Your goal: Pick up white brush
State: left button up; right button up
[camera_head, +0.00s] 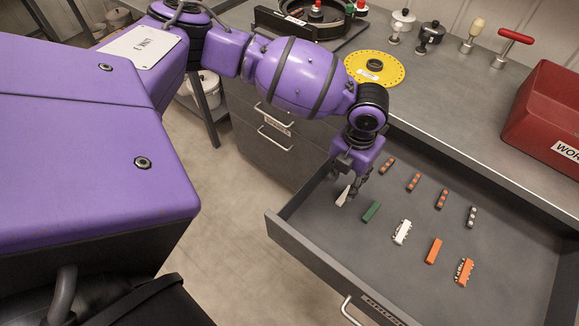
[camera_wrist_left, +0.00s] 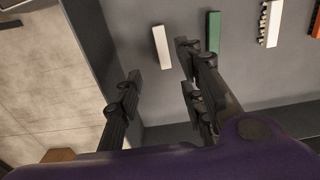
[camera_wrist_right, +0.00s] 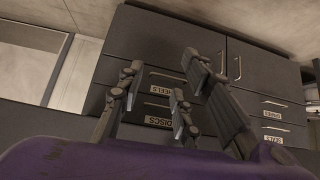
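A plain white block (camera_head: 343,195), perhaps the white brush, lies near the left wall of the open drawer (camera_head: 290,230). It also shows in the left wrist view (camera_wrist_left: 161,47). A second white piece with toothed edges (camera_head: 402,232) lies farther right and shows at the edge of the left wrist view (camera_wrist_left: 272,23). My left gripper (camera_head: 350,184) is open and empty above the plain block, which appears between its fingertips (camera_wrist_left: 160,62); I cannot tell the exact height gap. My right gripper (camera_wrist_right: 160,65) is open and empty, away from the drawer, facing cabinets.
A green block (camera_head: 371,212) lies close right of the plain white block. An orange block (camera_head: 433,251), an orange toothed piece (camera_head: 464,271) and several small studded strips (camera_head: 413,182) share the drawer. A red bin (camera_head: 545,115) and yellow disc (camera_head: 374,68) stand on the counter.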

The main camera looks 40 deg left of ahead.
aim_at(342, 198)
pick_arm(q)
jog(key=f, duration=0.8)
jog(key=shift+s+d, duration=0.2)
jog(key=shift+d, duration=0.1)
jog(key=shift+r, duration=0.1)
grip_shut()
